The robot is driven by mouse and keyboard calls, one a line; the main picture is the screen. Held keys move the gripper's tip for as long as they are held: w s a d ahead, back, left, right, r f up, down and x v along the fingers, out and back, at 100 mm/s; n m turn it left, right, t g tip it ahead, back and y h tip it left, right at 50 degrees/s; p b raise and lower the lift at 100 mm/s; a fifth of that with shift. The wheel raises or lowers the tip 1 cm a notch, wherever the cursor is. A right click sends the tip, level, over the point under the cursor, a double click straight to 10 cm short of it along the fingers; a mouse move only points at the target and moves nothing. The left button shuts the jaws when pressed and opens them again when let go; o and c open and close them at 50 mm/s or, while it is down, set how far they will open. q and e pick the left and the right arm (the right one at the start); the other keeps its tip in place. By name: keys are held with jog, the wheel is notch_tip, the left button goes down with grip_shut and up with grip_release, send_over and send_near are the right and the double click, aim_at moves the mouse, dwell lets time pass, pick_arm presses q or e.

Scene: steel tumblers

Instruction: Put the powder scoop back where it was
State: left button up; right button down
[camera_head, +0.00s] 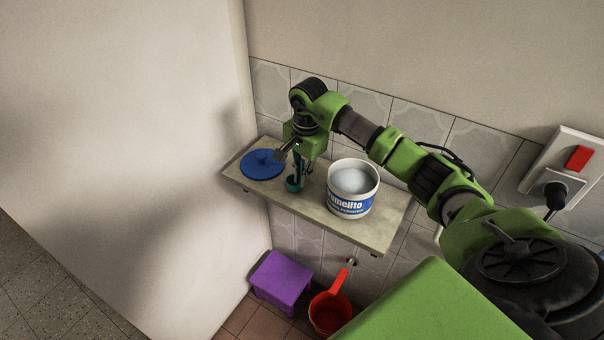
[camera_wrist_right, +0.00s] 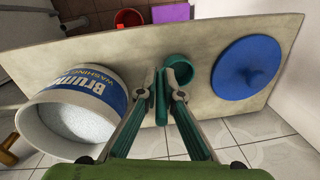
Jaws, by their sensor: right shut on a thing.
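The teal powder scoop (camera_head: 293,184) is at the shelf between the blue lid and the white tub. My right gripper (camera_head: 299,166) points down and is shut on its handle. In the right wrist view the scoop's round cup (camera_wrist_right: 180,66) shows just beyond the fingertips (camera_wrist_right: 162,94). I cannot tell whether the cup touches the shelf. The tub (camera_head: 352,192), with a blue label and pale powder inside, stands open to the right of the scoop. It also shows in the wrist view (camera_wrist_right: 85,105). My left gripper is not in view.
The round blue lid (camera_head: 263,164) lies flat at the left of the shelf (camera_head: 370,233). A purple stool (camera_head: 281,279) and a red dipper (camera_head: 331,312) are below. A tiled wall is behind, with a socket and plug (camera_head: 556,192) at right.

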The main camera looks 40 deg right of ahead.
aim_at(303, 159)
jog(key=shift+f, duration=0.1)
jog(key=shift+f, duration=0.15)
jog(key=c, duration=2.2)
grip_release()
jog(key=shift+r, duration=0.35)
jog(key=r+b, duration=0.1)
jog(key=r, duration=0.2)
jog(key=r+b, duration=0.1)
jog(key=r, duration=0.2)
jog(key=r+b, duration=0.2)
jog(key=r, duration=0.2)
jog(key=shift+s+r, duration=0.1)
jog(key=shift+s, duration=0.3)
jog(key=shift+s+r, duration=0.1)
jog(key=shift+r, duration=0.7)
